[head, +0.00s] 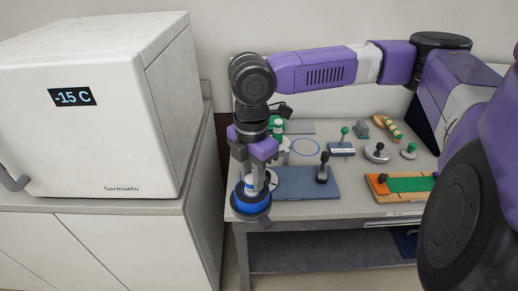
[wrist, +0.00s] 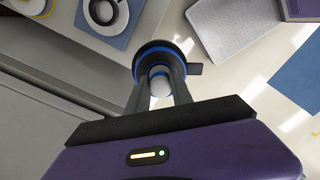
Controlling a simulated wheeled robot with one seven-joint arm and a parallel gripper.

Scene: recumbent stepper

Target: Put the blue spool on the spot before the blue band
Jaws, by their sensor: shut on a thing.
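The blue spool (head: 250,202) has a dark rim and a pale core. My gripper (head: 256,184) points down and is shut on it. In the head view the spool appears at the table's front left corner, beside the blue-grey mat. In the wrist view the spool (wrist: 160,52) shows between my fingertips, its dark disc edged in blue. A thin blue ring (head: 306,147) lies on the table behind the mat, clear inside. I cannot tell whether this ring is the blue band or a marked spot.
The blue-grey mat (head: 300,190) holds a black-handled piece (head: 323,168). Green-topped pieces and a green and orange board (head: 408,185) stand farther right. A white freezer box (head: 95,125) on a cabinet stands close on the left. A lower shelf (head: 330,255) is under the table.

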